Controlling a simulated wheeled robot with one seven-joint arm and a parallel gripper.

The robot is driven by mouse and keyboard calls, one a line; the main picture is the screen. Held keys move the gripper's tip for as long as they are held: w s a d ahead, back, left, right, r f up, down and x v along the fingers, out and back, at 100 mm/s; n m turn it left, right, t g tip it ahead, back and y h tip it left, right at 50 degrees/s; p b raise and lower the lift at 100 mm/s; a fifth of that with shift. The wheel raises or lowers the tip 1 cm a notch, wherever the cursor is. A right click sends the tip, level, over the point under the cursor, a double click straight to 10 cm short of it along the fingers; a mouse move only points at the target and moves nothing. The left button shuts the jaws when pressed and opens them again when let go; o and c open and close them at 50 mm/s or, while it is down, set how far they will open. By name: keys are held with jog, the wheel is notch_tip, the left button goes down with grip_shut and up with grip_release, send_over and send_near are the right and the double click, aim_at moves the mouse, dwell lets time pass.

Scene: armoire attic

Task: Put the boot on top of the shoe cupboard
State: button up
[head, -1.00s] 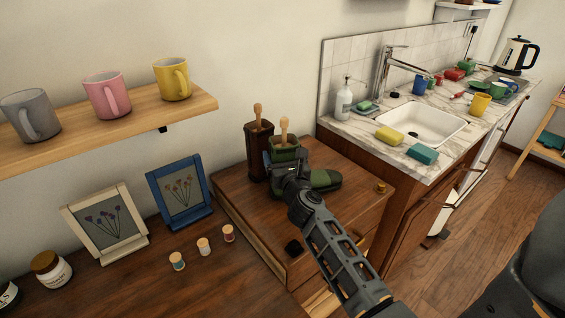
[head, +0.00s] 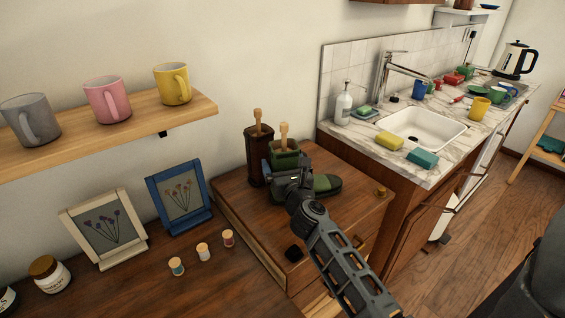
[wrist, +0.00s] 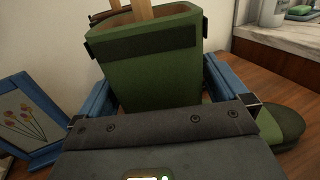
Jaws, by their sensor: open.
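A green boot (head: 326,184) stands upright on the wooden shoe cupboard (head: 340,217), with a wooden stick (head: 284,131) rising out of its shaft. Its green shaft fills the middle of the wrist view (wrist: 155,62), and its dark toe shows at the right there. A brown boot (head: 258,155) with a similar stick stands just behind and left of it. My gripper (head: 282,172) is open at the green boot's shaft. Its blue fingers lie on either side of the shaft in the wrist view; I cannot tell whether they touch it. My gripper and wrist hide part of the green boot.
Two picture frames (head: 182,197) and several thread spools (head: 203,251) stand left of the cupboard. A shelf (head: 110,127) with three mugs hangs above them. A cluttered sink counter (head: 358,133) rises at the right. The cupboard top is clear right of the boots.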

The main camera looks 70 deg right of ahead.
jog(key=s+a+r+m+t+y, duration=0.1)
jog(key=s+a+m+y, duration=0.4)
jog(key=a, duration=0.8)
jog(key=s+a+r+m+t+y+b, duration=0.1)
jog(key=s+a+m+y, duration=0.3)
jog(key=s+a+m, duration=0.6)
jog(key=s+a+r+m+t+y+b, duration=0.1)
jog(key=s+a+m+y, duration=0.4)
jog(key=a, duration=1.2)
jog(key=shift+s+a+r+m+t+y, duration=0.25)
jog(key=shift+s+r+m+t, duration=0.4)
jog(key=shift+s+m, duration=1.45)
jog(key=shift+w+m, duration=0.5)
jog(key=shift+w, duration=0.05)
